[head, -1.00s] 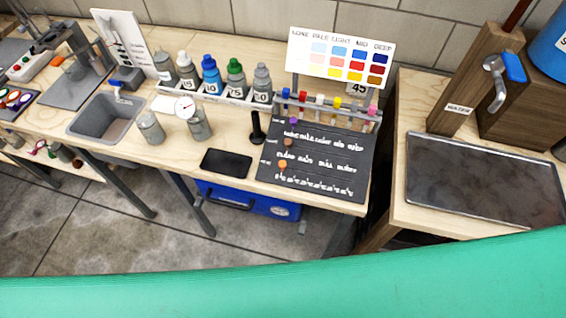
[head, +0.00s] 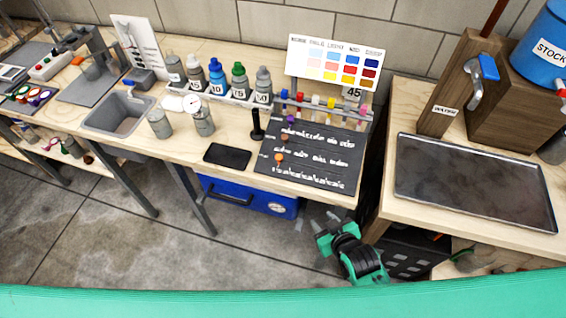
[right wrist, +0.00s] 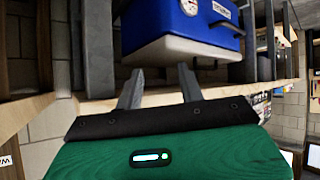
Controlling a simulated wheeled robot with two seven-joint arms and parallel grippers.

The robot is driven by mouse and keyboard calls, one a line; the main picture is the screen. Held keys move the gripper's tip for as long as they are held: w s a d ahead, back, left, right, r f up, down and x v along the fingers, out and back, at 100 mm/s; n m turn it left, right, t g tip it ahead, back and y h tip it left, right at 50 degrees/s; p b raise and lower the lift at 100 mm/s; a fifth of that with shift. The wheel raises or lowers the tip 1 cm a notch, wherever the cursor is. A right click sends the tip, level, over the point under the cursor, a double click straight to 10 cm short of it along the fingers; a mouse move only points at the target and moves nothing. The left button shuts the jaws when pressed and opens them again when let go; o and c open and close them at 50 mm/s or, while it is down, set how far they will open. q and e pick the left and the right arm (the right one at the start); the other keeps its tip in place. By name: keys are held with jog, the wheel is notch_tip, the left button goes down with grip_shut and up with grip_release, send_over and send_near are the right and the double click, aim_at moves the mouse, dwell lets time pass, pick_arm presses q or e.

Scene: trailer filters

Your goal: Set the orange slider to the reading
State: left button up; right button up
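The orange slider (head: 279,157) sits at the left end of the lowest scale on a black board (head: 312,180) on the bench. A brown slider (head: 284,138) and a purple slider (head: 290,120) sit on the rows above it, also at the left. My right gripper (head: 328,220) is below the bench's front edge, off the board. In the right wrist view its fingers (right wrist: 160,82) are apart and empty. My left gripper is not visible.
A blue cooler (head: 246,196) stands under the bench and fills the upper right wrist view (right wrist: 180,30). A black phone-like slab (head: 228,155) lies left of the board. A rack of coloured tubes (head: 325,107) lines the board's back. A metal tray (head: 475,185) lies on the right table.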

notch_tip(320, 180, up, 7)
jog(key=a+t, duration=0.2)
jog(key=n+t+y, duration=0.2)
jog(key=t+y, duration=0.2)
send_near(281, 161)
jog(key=x, duration=0.3)
jog(key=p+x, duration=0.1)
jog(key=x, duration=0.2)
jog(key=p+x, duration=0.1)
jog(key=x, duration=0.2)
jog(key=shift+r, duration=0.35)
jog(key=shift+x, duration=0.9)
jog(key=shift+a+f, duration=0.1)
grip_shut()
